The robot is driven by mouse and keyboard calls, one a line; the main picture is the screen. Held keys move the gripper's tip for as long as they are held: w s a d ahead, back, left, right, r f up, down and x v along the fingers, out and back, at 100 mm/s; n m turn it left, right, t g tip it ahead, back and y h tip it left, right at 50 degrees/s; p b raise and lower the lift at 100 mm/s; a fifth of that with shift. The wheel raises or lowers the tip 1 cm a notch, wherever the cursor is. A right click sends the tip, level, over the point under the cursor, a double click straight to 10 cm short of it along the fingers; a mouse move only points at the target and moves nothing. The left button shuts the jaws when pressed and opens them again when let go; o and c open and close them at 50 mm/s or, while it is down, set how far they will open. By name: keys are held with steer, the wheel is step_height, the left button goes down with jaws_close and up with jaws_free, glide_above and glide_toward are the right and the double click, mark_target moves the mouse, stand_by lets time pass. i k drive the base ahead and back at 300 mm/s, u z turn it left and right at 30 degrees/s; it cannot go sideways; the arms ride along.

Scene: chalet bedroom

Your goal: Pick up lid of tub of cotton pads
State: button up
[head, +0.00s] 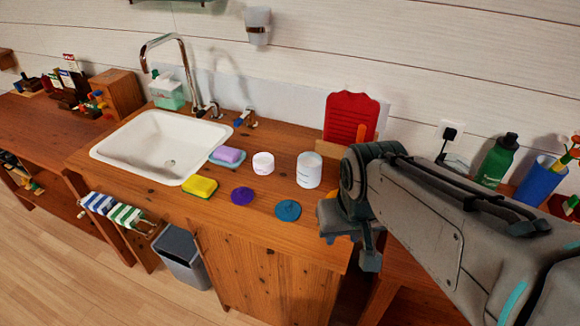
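Two round lids lie flat on the wooden washstand top near its front edge: a teal disc (288,210) and a purple disc (242,196) to its left. Behind them stand two white tubs without lids on, a larger one (309,170) and a smaller one (263,163). The labels are too small to read, so I cannot tell for certain which tub holds cotton pads. The teal disc is nearer the larger tub. My gripper (349,252) is to the right of the teal disc, above the counter's right end, pointing down. Its fingers look apart and empty.
A yellow sponge (200,186), a purple soap on a dish (229,156) and a white sink (160,146) are left of the lids. A red board (350,117) stands behind the tubs. A green bottle (497,160) and blue cup (540,185) are far right.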

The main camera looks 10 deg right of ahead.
mark_target(288, 210)
steer(key=u, duration=2.05)
steer(key=i, duration=1.5)
steer(key=z, duration=3.1)
